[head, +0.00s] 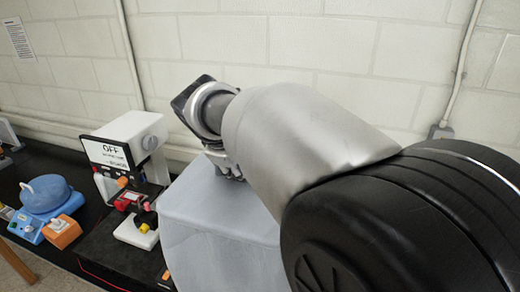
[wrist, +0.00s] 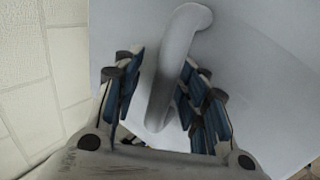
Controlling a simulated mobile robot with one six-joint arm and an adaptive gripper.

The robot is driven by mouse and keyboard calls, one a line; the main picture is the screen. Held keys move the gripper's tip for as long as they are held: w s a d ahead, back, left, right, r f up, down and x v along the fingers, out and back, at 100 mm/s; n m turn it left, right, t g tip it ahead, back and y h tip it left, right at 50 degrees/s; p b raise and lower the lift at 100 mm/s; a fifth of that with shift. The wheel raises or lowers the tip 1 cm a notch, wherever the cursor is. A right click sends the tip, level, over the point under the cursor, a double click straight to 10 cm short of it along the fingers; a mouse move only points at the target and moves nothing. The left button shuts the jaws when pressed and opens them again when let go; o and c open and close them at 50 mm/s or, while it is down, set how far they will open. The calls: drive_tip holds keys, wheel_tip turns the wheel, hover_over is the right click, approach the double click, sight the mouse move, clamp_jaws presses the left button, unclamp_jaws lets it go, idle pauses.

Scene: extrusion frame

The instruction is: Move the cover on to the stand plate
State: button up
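The cover (head: 215,225) is a large pale grey-blue box standing on the black bench, partly behind my arm. In the wrist view its pale top (wrist: 260,75) fills most of the picture, with a curved grey handle (wrist: 168,80) on it. My gripper (wrist: 158,100) is over the cover with its blue-padded fingers on either side of the handle. The fingers are apart and gaps show beside the handle, so it looks open around it. In the head view my gripper is mostly hidden by my wrist. I cannot make out the stand plate for certain.
A white instrument with an "OFF" sign (head: 107,152) stands left of the cover. A blue device with a domed lid (head: 46,195) and an orange block (head: 62,232) are farther left. A brick wall (head: 320,45) with conduits is close behind.

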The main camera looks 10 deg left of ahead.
drive_tip(key=shift+s+f, duration=0.1)
drive_tip(key=v, duration=1.2)
drive_tip(key=shift+d+p+v, duration=0.25)
drive_tip(key=shift+p+v, duration=2.95)
drive_tip(key=shift+v, duration=1.8)
drive_tip(key=s+d+f+m+g, duration=0.15)
drive_tip(key=d+m, duration=0.25)
drive_tip(key=d, duration=0.5)
drive_tip(key=s+d+f+m, duration=0.1)
drive_tip(key=d+f+m, duration=0.15)
drive_tip(key=d, duration=0.75)
drive_tip(key=s+d+f+m, duration=1)
drive_tip(key=s+d, duration=0.2)
wheel_tip(320, 180, down, 35)
drive_tip(key=s+b, duration=0.1)
drive_tip(key=b, duration=3)
drive_tip(key=shift+s+d+g+y+b, duration=0.2)
drive_tip(key=shift+s+g+y+b, duration=0.1)
drive_tip(key=shift+s+g+b, duration=0.1)
